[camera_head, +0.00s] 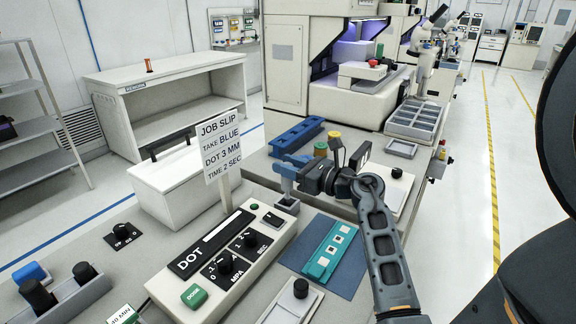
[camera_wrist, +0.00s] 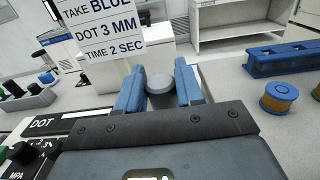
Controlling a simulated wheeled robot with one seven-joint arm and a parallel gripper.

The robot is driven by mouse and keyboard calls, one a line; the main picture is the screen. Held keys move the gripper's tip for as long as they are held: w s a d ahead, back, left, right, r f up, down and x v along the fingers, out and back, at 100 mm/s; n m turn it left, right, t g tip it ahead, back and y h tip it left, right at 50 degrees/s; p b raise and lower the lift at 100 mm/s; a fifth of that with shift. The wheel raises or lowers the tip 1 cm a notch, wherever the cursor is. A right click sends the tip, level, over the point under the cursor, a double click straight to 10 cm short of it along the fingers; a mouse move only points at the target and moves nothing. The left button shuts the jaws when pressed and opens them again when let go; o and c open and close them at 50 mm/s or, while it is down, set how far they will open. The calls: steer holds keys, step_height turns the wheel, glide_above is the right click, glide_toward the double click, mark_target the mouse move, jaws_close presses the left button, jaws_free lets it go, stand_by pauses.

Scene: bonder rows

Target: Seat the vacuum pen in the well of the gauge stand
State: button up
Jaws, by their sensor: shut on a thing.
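My gripper (camera_head: 289,168) is over the bench just right of the job slip sign. In the wrist view its two blue fingers (camera_wrist: 160,92) are shut on a grey, round-topped thing, which I take to be the vacuum pen (camera_wrist: 158,82). A small grey block, perhaps the gauge stand (camera_head: 287,204), stands directly below the fingers. I cannot tell whether the pen is inside its well, touching it or above it.
The job slip sign (camera_head: 220,140) stands close left of my gripper. The DOT control box (camera_head: 225,262) is in front. A blue rack (camera_head: 297,136) and spools (camera_head: 320,150) are behind. A teal strip (camera_head: 328,252) lies on a blue mat (camera_head: 350,272) at front right.

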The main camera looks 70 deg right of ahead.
mark_target(292, 183)
steer(key=shift+f, duration=0.1)
steer(key=shift+f+b, duration=1.15)
steer(key=shift+f, duration=0.25)
steer(key=shift+f+b, duration=0.75)
steer(key=shift+f, duration=0.25)
steer(key=o, duration=1.1)
steer(key=shift+c, duration=0.2)
steer(key=b+v, duration=0.1)
steer(key=v, duration=0.6)
steer(key=shift+s+a, duration=0.15)
steer(key=shift+s, duration=0.25)
stand_by(0.6)
